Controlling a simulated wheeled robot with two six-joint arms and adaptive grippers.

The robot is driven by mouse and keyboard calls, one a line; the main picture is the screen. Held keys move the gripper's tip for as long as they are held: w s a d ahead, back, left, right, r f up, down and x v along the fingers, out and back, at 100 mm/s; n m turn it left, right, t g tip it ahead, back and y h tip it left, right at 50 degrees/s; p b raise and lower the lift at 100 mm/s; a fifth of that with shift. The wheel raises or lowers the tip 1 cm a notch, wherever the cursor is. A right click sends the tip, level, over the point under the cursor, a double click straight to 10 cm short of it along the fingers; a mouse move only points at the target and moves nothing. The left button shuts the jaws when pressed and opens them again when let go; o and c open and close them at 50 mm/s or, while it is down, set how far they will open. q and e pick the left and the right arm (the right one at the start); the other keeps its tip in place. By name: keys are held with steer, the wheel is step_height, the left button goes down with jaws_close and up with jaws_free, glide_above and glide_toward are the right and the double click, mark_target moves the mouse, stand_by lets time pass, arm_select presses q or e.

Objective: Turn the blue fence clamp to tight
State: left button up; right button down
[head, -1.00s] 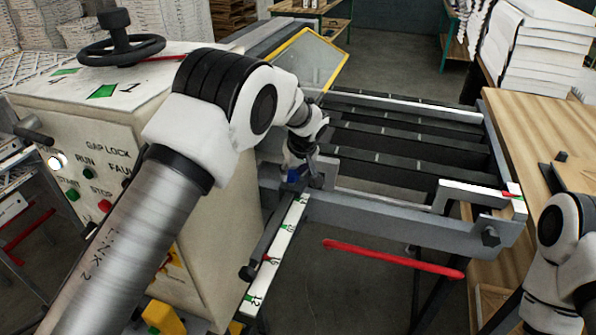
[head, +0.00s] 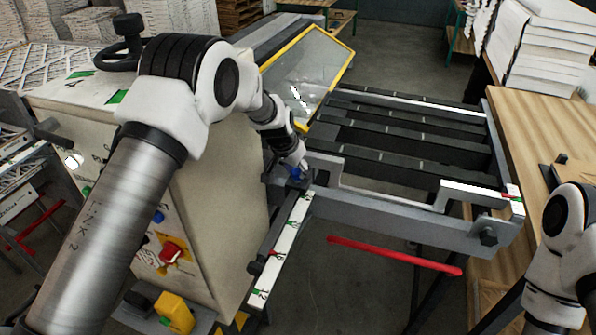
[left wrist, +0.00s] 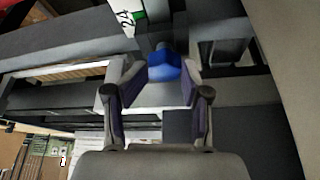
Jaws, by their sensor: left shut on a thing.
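The blue fence clamp (head: 297,173) is at the near left corner of the machine's outfeed frame, at the far end of the white scale. It also shows in the left wrist view (left wrist: 164,68) as a blue knob between the fingers. My left gripper (head: 300,166) reaches down onto it from the left. In the left wrist view my left gripper (left wrist: 157,80) has its fingertips on both sides of the knob, shut on it. The gripper hides part of the clamp in the head view. My right arm shows at the right edge, but its gripper is out of view.
The white scale bar (head: 287,238) runs toward me from the clamp. A red bar (head: 395,256) sticks out below the frame. The yellow-framed clear guard (head: 308,75) stands just behind my left gripper. The machine cabinet (head: 215,200) is close on the left, and a wooden table (head: 540,120) is at right.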

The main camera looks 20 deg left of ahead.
arm_select(q)
steer(key=m+b, duration=0.1)
steer(key=f+m+h+b, duration=0.1)
steer(key=b, duration=0.1)
steer(key=shift+a+m, duration=0.2)
steer(key=shift+m, duration=0.1)
steer(key=shift+r+m+b, duration=0.2)
steer(key=shift+m+b, duration=0.2)
steer(key=shift+w+r, duration=0.1)
steer(key=o, duration=0.7)
steer(key=shift+w, duration=0.25)
